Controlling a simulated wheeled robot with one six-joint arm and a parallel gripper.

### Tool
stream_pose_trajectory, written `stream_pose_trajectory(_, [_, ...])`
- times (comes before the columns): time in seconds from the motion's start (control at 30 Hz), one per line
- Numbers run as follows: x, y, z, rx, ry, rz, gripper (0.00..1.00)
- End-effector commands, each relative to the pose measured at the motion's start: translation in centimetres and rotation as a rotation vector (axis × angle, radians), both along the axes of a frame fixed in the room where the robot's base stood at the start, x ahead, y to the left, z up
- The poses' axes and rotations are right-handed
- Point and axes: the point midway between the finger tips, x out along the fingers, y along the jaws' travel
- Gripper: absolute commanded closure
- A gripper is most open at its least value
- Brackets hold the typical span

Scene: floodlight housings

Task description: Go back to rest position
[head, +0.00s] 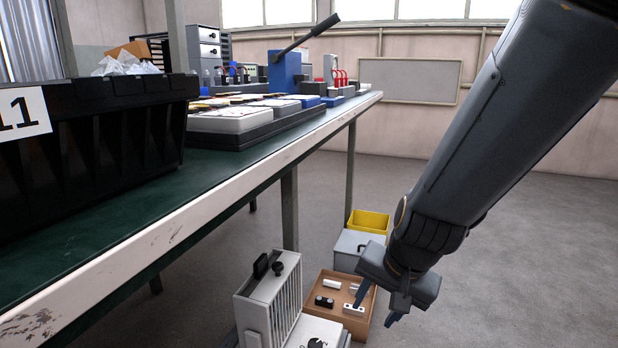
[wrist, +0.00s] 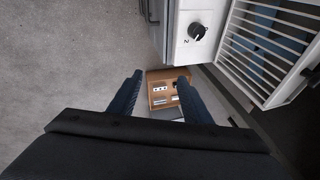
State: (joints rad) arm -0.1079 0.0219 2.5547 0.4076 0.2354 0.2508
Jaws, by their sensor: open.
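My gripper (head: 377,307) hangs low at the right in the head view, beside the workbench and in front of or above a brown box on the floor. In the wrist view my gripper (wrist: 155,82) shows two dark fingers spread apart with nothing between them but the view of the box below. The brown box (head: 322,312) holds several small white and black parts. It also shows in the wrist view (wrist: 157,76), beyond the fingertips.
A workbench (head: 220,198) with a green top fills the left. A black bin (head: 90,140) stands on its near end. Floor at the right is clear.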

Motion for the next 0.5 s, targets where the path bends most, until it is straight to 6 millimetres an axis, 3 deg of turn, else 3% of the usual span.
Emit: stream_pose_trajectory(0.5, [-2.8, -7.0, -0.4, -0.282, 0.072, 0.501, 0.56])
